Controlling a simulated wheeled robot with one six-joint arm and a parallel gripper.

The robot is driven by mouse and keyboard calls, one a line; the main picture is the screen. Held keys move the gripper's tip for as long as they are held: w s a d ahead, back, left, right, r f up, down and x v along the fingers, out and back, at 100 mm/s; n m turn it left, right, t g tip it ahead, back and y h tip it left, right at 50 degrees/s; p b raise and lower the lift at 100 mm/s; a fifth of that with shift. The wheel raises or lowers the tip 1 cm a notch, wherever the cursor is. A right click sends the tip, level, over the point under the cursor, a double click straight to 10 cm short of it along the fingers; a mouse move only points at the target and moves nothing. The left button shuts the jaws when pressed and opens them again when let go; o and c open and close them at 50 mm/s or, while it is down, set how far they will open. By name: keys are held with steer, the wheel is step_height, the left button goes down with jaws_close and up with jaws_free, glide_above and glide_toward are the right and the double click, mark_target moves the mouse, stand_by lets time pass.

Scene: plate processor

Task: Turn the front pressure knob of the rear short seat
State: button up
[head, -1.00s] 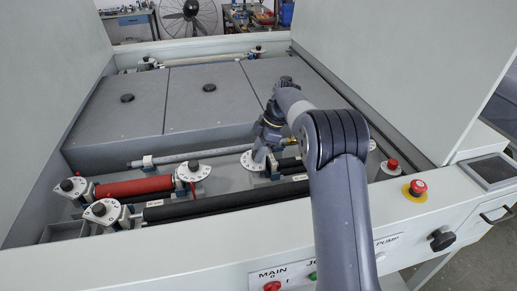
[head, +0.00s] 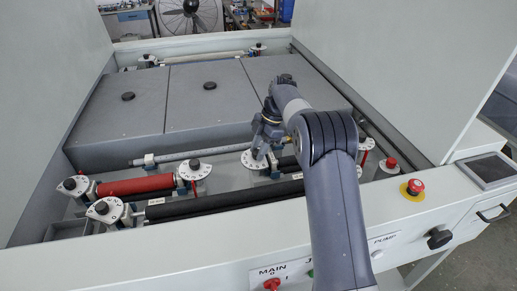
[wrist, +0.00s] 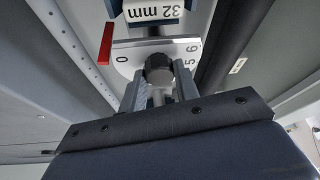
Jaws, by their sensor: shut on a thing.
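My gripper (head: 262,150) reaches down to a white dial (head: 251,161) right of the middle of the machine. In the wrist view my gripper (wrist: 159,88) is shut on a black round knob (wrist: 158,68), with one finger on each side. The white dial plate (wrist: 128,60) behind the knob shows 0 at left and 5 and 6 at right. A red pointer (wrist: 106,42) stands beside the plate's 0 end. A block marked 32 mm (wrist: 152,12) lies beyond it. My arm hides part of this seat in the head view.
A red roller (head: 135,186) and a long black roller (head: 220,204) lie left, with more dials and knobs. Grey cover panels (head: 205,95) lie behind. A red emergency button (head: 416,186) sits on the front rail. Tall side walls stand left and right.

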steer(key=o, duration=1)
steer(key=shift+r, duration=0.1)
steer(key=v, duration=1)
steer(key=shift+d+r, duration=0.2)
steer(key=shift+r, duration=0.1)
steer(key=x, duration=1.1)
steer(key=shift+w, duration=0.1)
steer(key=shift+r, duration=0.1)
